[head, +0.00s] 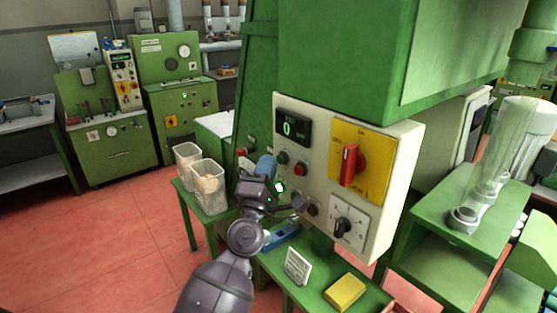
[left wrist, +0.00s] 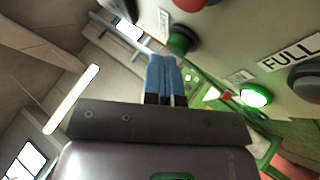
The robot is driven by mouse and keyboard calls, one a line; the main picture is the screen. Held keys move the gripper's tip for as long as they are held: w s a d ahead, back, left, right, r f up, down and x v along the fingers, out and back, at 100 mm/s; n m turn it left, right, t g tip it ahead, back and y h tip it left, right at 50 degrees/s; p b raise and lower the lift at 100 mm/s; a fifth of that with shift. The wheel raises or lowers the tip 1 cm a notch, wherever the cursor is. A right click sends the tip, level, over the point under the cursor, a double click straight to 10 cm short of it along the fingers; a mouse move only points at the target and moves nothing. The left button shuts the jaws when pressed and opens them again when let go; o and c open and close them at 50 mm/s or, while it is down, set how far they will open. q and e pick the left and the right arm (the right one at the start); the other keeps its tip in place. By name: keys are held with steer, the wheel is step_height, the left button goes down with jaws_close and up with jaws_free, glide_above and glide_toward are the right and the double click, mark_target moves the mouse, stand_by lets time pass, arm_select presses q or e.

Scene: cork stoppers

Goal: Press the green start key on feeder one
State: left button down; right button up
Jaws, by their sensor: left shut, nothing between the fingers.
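The green start key (head: 283,157) is a round push button on the pale control box (head: 403,170), beside a red button (head: 299,169). In the left wrist view the green key (left wrist: 183,40) stands out on a dark collar. My left gripper (head: 266,164) is shut and empty, its blue fingers together, just left of the key in the head view. In the left wrist view its fingertips (left wrist: 162,62) are close beside the key; I cannot tell whether they touch. A green lamp (head: 279,187) glows below; it also shows in the left wrist view (left wrist: 256,95). My right gripper is out of view.
The box also carries a display (head: 292,127) reading 0, a red rotary switch (head: 348,165) on a yellow plate and a black knob (head: 342,228). Two clear containers (head: 208,188) stand left of my arm.

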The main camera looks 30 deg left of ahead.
arm_select(q)
steer(key=shift+s+a, duration=0.25)
steer(key=shift+s, duration=0.35)
steer(key=shift+s+a, duration=0.3)
steer(key=shift+s, duration=0.45)
steer(key=shift+s+a, duration=0.35)
steer(key=shift+s, duration=0.45)
steer(key=shift+s+a, duration=0.3)
steer(key=shift+s, duration=0.45)
steer(key=s+d+f+m+g+h, duration=0.1)
steer(key=d+f+m+g+h, duration=0.2)
steer(key=f+m, duration=0.65)
steer(key=d+f+m+g+h, duration=0.3)
steer(key=f+m, duration=0.5)
steer(key=m, duration=0.2)
steer(key=s+f+m+g+y, duration=0.1)
steer(key=s+f+m+g, duration=0.2)
steer(key=s+f, duration=1.3)
steer(key=f+g, duration=0.1)
steer(key=g, duration=0.2)
steer(key=shift+s+a+f, duration=0.25)
steer(key=shift+s+f, duration=0.15)
